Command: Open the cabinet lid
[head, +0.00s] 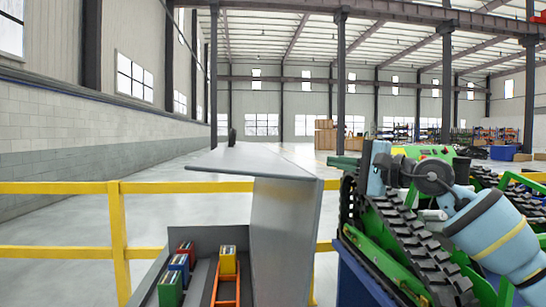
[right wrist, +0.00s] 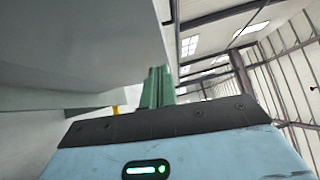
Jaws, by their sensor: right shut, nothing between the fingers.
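The grey cabinet (head: 204,240) stands at the bottom centre of the head view, with its inside showing. Its grey lid (head: 283,235) stands raised at the cabinet's right side, with a broad flange (head: 250,161) reaching left from its top. A small dark piece (head: 232,137) sticks up from the flange. My right gripper (head: 338,161) has green fingers, shut and empty, pointing left just right of the lid's top. In the right wrist view the fingers (right wrist: 156,85) are beside a large grey surface (right wrist: 80,45); I cannot tell whether they touch it. My left gripper is out of view.
Red (head: 186,249), blue (head: 179,264), green (head: 170,288) and yellow (head: 228,260) boxes sit inside the cabinet, by an orange frame (head: 226,285). A yellow railing (head: 120,240) runs behind. A green tracked carrier (head: 400,250) stands close on the right, under my right arm.

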